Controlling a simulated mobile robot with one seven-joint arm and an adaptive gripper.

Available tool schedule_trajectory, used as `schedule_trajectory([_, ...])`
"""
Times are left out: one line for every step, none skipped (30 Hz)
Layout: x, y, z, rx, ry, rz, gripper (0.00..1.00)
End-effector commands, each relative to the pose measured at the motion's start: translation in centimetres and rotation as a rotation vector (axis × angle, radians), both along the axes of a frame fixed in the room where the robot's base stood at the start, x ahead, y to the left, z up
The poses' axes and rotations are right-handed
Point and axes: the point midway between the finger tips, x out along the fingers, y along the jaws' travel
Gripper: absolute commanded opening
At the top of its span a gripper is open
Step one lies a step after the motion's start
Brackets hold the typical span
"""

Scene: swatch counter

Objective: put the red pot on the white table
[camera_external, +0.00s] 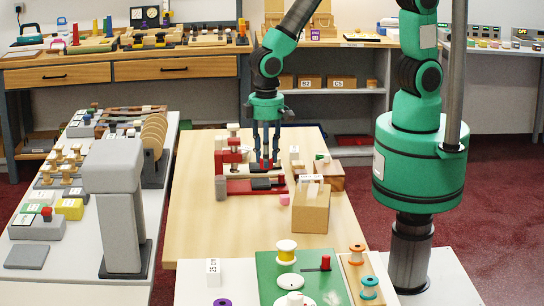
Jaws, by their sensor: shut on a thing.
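My gripper (265,162) points straight down over the wooden table, its fingers close around a small red thing (265,163). It appears to be the red pot, but it is mostly hidden by the fingers and too small to make out its shape. It is just above a red stand with a black top (262,184), and I cannot tell whether they touch. A long white table (78,258) stands at the left, with several things on it. Another white surface (236,268) shows at the front.
A red and grey frame (221,170) stands left of my gripper. A cardboard box (310,210) and a brown wooden box (328,178) stand to its right. A tall grey stand (120,200) rises from the left table. The wooden table's front left (215,235) is clear.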

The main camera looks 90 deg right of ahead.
Motion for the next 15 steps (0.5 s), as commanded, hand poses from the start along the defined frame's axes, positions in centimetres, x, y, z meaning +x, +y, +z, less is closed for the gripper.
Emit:
schedule_trajectory([0.5,-0.1,0.5,0.001,-0.002,0.023,0.0])
schedule_trajectory([0.7,-0.2,0.7,0.001,-0.002,0.041,0.0])
schedule_trajectory([1.1,-0.3,1.1,0.001,-0.001,0.068,0.0])
schedule_trajectory([1.4,-0.4,1.4,0.001,-0.001,0.09,0.0])
schedule_trajectory([1.7,-0.5,1.7,0.001,-0.002,0.115,0.0])
schedule_trajectory([2.2,-0.6,2.1,0.0,-0.001,0.149,0.0])
schedule_trajectory([2.6,-0.8,2.5,0.0,-0.001,0.177,0.0])
schedule_trajectory([2.9,-0.9,2.8,0.0,-0.001,0.206,0.0])
schedule_trajectory([3.5,-1.1,3.3,0.0,-0.001,0.248,0.0])
schedule_trajectory([3.9,-1.2,3.7,0.0,-0.001,0.279,0.0])
schedule_trajectory([4.3,-1.4,4.1,0.0,-0.001,0.31,0.0])
schedule_trajectory([4.8,-1.6,4.7,0.0,-0.001,0.35,0.0])
schedule_trajectory([5.2,-1.8,5.1,0.0,-0.002,0.381,0.0])
schedule_trajectory([5.6,-2.0,5.5,0.0,-0.002,0.409,0.0])
schedule_trajectory([6.0,-2.2,6.0,0.0,-0.001,0.446,0.0])
